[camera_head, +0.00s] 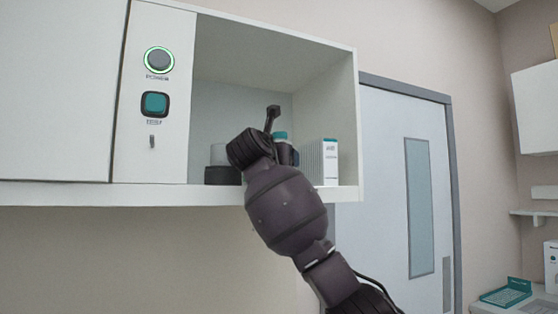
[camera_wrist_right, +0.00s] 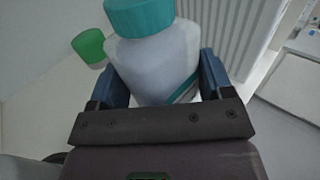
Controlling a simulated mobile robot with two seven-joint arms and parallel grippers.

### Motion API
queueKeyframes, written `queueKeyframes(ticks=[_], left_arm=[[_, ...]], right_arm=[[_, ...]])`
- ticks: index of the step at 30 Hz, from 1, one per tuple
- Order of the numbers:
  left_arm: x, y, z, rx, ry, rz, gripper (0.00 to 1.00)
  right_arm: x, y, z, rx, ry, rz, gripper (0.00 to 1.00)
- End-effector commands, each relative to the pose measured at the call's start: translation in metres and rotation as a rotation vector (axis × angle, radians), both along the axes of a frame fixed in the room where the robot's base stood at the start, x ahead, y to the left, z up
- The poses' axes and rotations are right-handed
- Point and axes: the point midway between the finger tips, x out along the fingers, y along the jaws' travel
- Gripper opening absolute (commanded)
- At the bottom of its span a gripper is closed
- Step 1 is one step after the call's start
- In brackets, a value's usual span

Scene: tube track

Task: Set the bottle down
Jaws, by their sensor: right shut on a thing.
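The bottle (camera_wrist_right: 158,68) is whitish with a teal cap and fills the upper middle of the right wrist view. My right gripper (camera_wrist_right: 163,78) is shut on it, with one blue finger on each side of its body. In the head view, my right arm reaches up into an open wall cabinet compartment. There only the bottle's teal cap (camera_head: 281,135) and a little of its body show behind my wrist. The bottle's base is hidden, so I cannot tell whether it touches the shelf (camera_head: 345,193). My left gripper is not in view.
A white ribbed box (camera_head: 329,163) stands just right of the bottle. A grey round item with a dark base (camera_head: 221,175) stands left of my wrist. A green cylinder (camera_wrist_right: 89,46) is left of the bottle. A button panel (camera_head: 153,100) borders the compartment's left side.

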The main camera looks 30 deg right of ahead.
Motion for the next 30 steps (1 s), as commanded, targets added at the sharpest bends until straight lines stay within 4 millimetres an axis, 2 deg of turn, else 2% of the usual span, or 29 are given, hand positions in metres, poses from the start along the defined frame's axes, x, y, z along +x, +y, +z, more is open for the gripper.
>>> queueKeyframes(ticks=[3, 4, 9, 20, 25, 30], left_arm=[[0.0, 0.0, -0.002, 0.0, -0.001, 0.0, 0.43], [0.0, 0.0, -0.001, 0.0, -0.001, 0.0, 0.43], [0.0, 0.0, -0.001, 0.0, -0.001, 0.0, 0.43], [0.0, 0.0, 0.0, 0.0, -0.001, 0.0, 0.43], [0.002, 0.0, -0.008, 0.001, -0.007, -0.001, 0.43], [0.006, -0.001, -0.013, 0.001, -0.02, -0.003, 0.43]], right_arm=[[0.0, 0.0, -0.003, -0.001, -0.001, 0.0, 0.43], [0.0, 0.0, -0.003, 0.0, 0.0, 0.0, 0.77], [0.0, 0.0, -0.002, 0.001, 0.001, 0.0, 0.99], [-0.001, 0.002, 0.001, -0.001, -0.001, 0.001, 0.99], [-0.017, 0.02, -0.002, 0.0, -0.003, 0.002, 0.99], [-0.04, 0.045, -0.001, -0.002, -0.004, 0.004, 0.99]])
